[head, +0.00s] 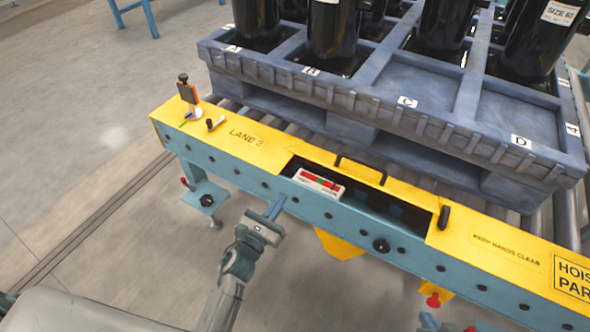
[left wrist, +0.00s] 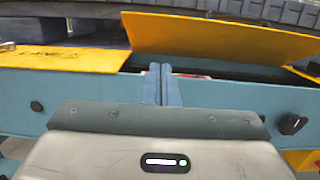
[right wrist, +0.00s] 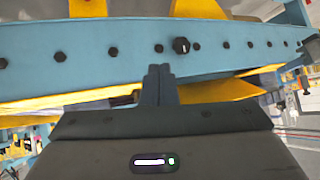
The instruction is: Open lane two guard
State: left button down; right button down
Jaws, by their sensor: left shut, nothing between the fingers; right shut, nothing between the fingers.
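The lane guard is a yellow flap (head: 365,173) with a black handle (head: 360,167). It lies along the back of a dark opening in the yellow rail and looks tilted up; the left wrist view shows it as a raised yellow plate (left wrist: 215,38). A white box with a red and green face (head: 319,182) sits in the opening. The rail's label (head: 247,137) reads LANE with a blurred number. My left gripper (head: 275,207) is shut and empty, just in front of the blue beam near the box. My right gripper (head: 428,320) is shut and empty, low in front of the beam.
A blue-grey pallet (head: 453,143) with black cylinders stands on rollers behind the rail. A black latch (head: 444,217) stands right of the opening. Bolts and a knob (head: 381,245) stick out of the beam.

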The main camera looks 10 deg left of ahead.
pick_arm(q)
send_near(304, 156)
jog(key=w+d+f, duration=0.1)
jog(key=w+f, duration=0.2)
jog(key=w, duration=0.1)
jog(key=shift+w+d+r+p, duration=0.2)
jog(key=shift+w+r+p, duration=0.4)
jog(key=shift+r+p, duration=0.15)
jog(key=shift+w+d+r+p, duration=0.25)
jog(key=shift+w+r+p, duration=0.4)
jog(key=shift+r+p, duration=0.1)
pick_arm(e)
jog(key=shift+s+d+r+n+g+h, duration=0.25)
jog(key=shift+s+d+r+g, duration=0.2)
jog(key=shift+g, duration=0.3)
jog(key=shift+s+d+r+n+g+h, duration=0.15)
jog(key=shift+s+d+r+g+h, duration=0.3)
jog(key=shift+g, duration=0.3)
jog(key=shift+w, duration=0.1)
pick_arm(q)
jog(key=shift+r, duration=0.1)
pick_arm(e)
jog(key=shift+d+r, duration=0.1)
